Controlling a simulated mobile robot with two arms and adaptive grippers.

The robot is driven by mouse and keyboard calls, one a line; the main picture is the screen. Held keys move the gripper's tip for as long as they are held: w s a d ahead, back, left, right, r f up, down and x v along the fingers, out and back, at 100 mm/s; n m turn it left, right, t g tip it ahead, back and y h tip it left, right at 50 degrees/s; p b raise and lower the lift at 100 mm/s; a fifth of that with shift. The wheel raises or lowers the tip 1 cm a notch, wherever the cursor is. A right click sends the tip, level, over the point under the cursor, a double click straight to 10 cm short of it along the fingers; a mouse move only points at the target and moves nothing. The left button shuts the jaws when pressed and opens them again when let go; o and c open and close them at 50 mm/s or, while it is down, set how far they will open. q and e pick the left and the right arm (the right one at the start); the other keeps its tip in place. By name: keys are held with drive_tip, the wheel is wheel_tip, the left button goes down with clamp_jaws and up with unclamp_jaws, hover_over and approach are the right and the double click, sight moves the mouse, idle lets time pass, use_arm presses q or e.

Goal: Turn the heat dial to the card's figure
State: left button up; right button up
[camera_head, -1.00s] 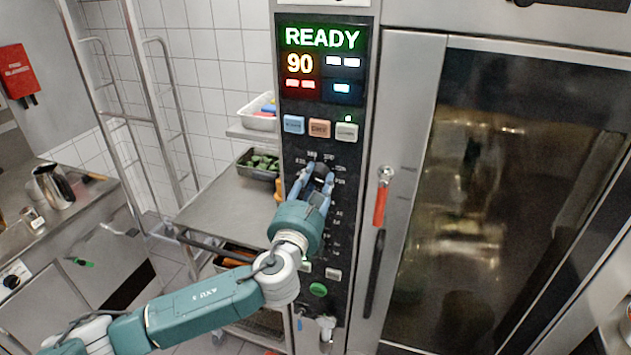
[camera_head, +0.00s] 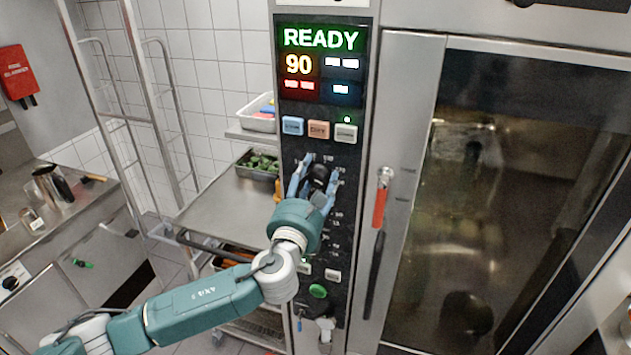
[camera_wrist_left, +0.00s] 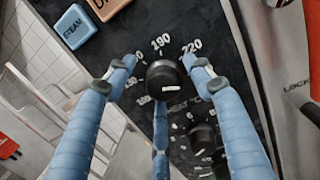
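The heat dial (camera_head: 319,177) is a round black knob on the oven's dark control panel (camera_head: 352,112). In the left wrist view the dial (camera_wrist_left: 163,76) shows a short white mark and sits below the printed figures 190 and 220. My left gripper (camera_head: 319,168) is at the dial, its blue fingers spread around it. In the left wrist view gaps show between the dial and the two side fingers; a third finger is below it. The display (camera_head: 320,62) reads READY and 90. I cannot make out a card with a figure. My right gripper is not in view.
Three square buttons (camera_head: 319,129) sit above the dial. A smaller black knob (camera_wrist_left: 203,136) lies below it. A red-handled door lever (camera_head: 381,200) is right of the panel. A steel trolley (camera_head: 215,212) with trays stands to the left.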

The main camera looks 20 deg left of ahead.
use_arm(q)
drive_tip(key=shift+f, duration=0.25)
drive_tip(key=shift+s, duration=0.15)
drive_tip(key=s, duration=1.1)
drive_tip(key=shift+s+d+f, duration=0.3)
drive_tip(key=shift+f, duration=0.15)
